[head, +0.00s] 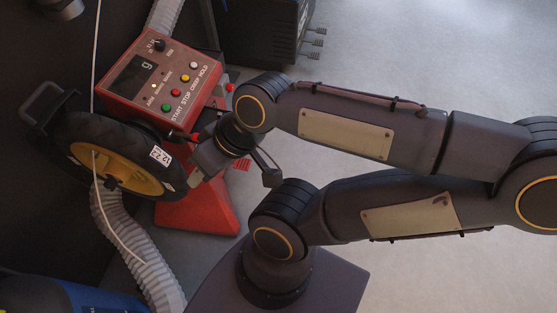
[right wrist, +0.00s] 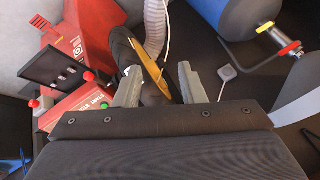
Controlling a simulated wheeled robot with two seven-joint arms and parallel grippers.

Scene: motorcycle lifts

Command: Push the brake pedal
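I cannot pick out a brake pedal for certain in either view. A black tyre on a yellow-rimmed wheel (head: 115,168) stands at the left of the head view, and part of its yellow rim (right wrist: 150,65) shows in the right wrist view. My right gripper (head: 203,163) is at the wheel's right edge, in front of the red control box (head: 165,75). In the right wrist view its two grey fingers (right wrist: 158,80) are spread apart, with the tyre beyond and between them. Whether they touch the tyre is unclear. My left gripper is not in view.
The red box has a display and several coloured buttons. A ribbed hose (head: 135,245) runs below the wheel. A black bent bar (right wrist: 250,62) with a metal cylinder and red and yellow ends lies right of the gripper. A blue drum (right wrist: 232,20) is nearby. Open floor (head: 430,50) lies at right.

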